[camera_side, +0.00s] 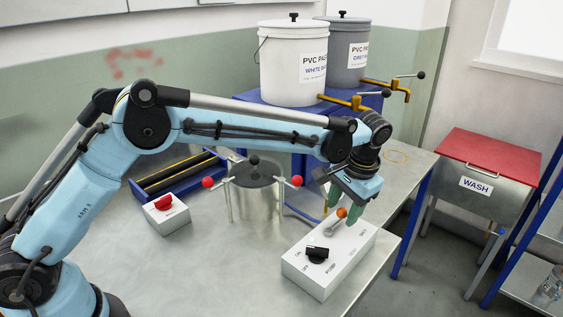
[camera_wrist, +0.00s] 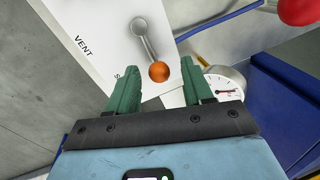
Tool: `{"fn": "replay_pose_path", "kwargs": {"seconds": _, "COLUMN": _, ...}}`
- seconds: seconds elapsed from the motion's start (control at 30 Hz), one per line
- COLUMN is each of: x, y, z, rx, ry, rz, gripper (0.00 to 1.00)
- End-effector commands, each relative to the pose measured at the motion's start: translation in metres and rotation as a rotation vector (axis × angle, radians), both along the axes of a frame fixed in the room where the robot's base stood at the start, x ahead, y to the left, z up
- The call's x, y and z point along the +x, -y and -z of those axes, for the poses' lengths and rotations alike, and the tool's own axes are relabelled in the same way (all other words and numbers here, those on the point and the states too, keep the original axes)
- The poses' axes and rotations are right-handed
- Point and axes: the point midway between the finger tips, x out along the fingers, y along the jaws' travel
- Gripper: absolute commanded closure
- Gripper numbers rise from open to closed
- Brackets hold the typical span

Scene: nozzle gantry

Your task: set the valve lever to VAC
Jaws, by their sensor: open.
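The valve lever (camera_wrist: 148,45) is a short grey arm with an orange ball knob (camera_wrist: 159,72). It sits on a white panel box (camera_side: 330,262) at the table's front right. In the wrist view the label VENT lies left of the lever's pivot, and another label is partly hidden by a finger. I cannot read a VAC label. My gripper (camera_wrist: 159,63) is open, its green fingers on either side of the orange knob in the picture. In the side view my gripper (camera_side: 345,200) is right at the lever's knob; I cannot tell whether it touches.
A black knob (camera_side: 317,253) is on the same box. A metal pot (camera_side: 255,198) with red-balled clamps stands to the left, beside a small box (camera_side: 167,216) with a red switch. A round gauge (camera_wrist: 225,86) shows close to the right finger.

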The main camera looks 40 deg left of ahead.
Motion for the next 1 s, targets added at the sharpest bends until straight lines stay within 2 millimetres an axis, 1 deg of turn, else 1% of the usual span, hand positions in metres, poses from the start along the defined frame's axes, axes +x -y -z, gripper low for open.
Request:
{"fn": "replay_pose_path", "kwargs": {"seconds": 0.17, "x": 0.000, "y": 0.003, "z": -0.011, "rx": 0.000, "ry": 0.000, "rz": 0.001, "gripper": 0.49}}
{"fn": "replay_pose_path", "kwargs": {"seconds": 0.27, "x": -0.001, "y": 0.005, "z": -0.027, "rx": 0.000, "ry": 0.000, "rz": 0.001, "gripper": 0.49}}
{"fn": "replay_pose_path", "kwargs": {"seconds": 0.5, "x": -0.003, "y": 0.014, "z": -0.072, "rx": 0.000, "ry": 0.000, "rz": 0.001, "gripper": 0.49}}
{"fn": "replay_pose_path", "kwargs": {"seconds": 0.7, "x": -0.004, "y": 0.020, "z": -0.100, "rx": 0.000, "ry": 0.000, "rz": 0.000, "gripper": 0.49}}
{"fn": "replay_pose_path", "kwargs": {"seconds": 0.83, "x": -0.004, "y": 0.022, "z": -0.111, "rx": 0.000, "ry": 0.000, "rz": 0.000, "gripper": 0.49}}
{"fn": "replay_pose_path", "kwargs": {"seconds": 1.0, "x": -0.004, "y": 0.023, "z": -0.118, "rx": 0.000, "ry": 0.000, "rz": 0.000, "gripper": 0.49}}
